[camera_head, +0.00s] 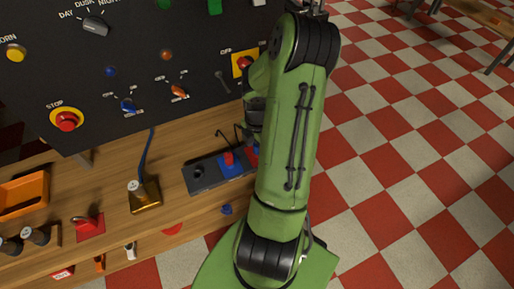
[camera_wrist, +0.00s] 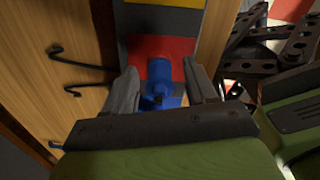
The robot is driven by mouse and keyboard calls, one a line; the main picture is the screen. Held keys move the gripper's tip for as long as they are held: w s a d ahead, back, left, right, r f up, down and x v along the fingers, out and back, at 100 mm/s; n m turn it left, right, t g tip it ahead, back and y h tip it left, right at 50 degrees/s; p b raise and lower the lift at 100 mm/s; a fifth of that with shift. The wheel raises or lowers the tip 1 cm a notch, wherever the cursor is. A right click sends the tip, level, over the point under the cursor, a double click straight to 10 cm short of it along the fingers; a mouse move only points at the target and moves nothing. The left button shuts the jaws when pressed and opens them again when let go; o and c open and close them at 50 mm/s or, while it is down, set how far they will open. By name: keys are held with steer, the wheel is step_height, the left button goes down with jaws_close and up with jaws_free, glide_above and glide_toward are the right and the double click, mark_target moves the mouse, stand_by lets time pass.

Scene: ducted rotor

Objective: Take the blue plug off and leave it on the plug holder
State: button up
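The blue plug (camera_wrist: 158,75) shows in the wrist view in front of a red panel (camera_wrist: 188,48); whether it is seated there is unclear. My gripper (camera_wrist: 163,88) is open, with one grey finger on each side of the plug and gaps visible between. In the head view my arm hides the gripper's fingers and the blue plug. A dark strip (camera_head: 204,184) on the wooden bench has a blue panel with a red plug (camera_head: 229,158) on it, and a red part beside it, partly behind my arm. I cannot tell which thing is the plug holder.
A black control panel (camera_head: 135,75) with knobs and buttons stands behind the bench. A brass block (camera_head: 144,196) with a cable, an orange tray (camera_head: 22,195) and a red block (camera_head: 88,227) are at left. Dark hooks (camera_wrist: 80,62) show left of the fingers.

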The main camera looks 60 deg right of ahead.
jaws_close()
steer(key=shift+r, duration=0.15)
step_height(320, 180, up, 10)
steer(key=shift+f+p, duration=0.1)
steer(key=shift+p, duration=1.1)
